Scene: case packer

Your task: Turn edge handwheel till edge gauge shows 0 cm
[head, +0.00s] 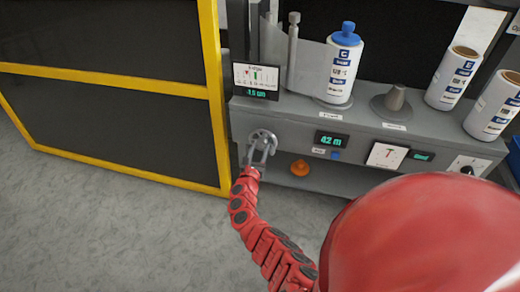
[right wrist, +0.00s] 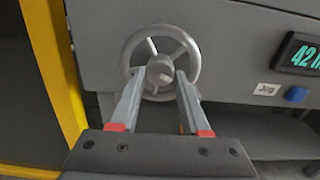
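The edge handwheel (right wrist: 192,52) is a grey spoked wheel with a central hub, on the front of the grey machine. It also shows in the head view (head: 262,134). My right gripper (right wrist: 172,74) is in front of the wheel, its fingers apart and pointing at it. Nothing is seen clamped between the fingers. The edge gauge (head: 255,80) stands above the wheel, a white scale card over a green readout that seems to read -1.5 cm. My left gripper is out of view.
Right of the wheel are a 42 m display (head: 331,139) with a blue Jog button (head: 336,155) and an orange knob-like thing (head: 300,168) below. Bottles (head: 342,68) and a grey cone (head: 395,98) stand on the ledge. A yellow-framed dark panel (head: 215,95) stands close left.

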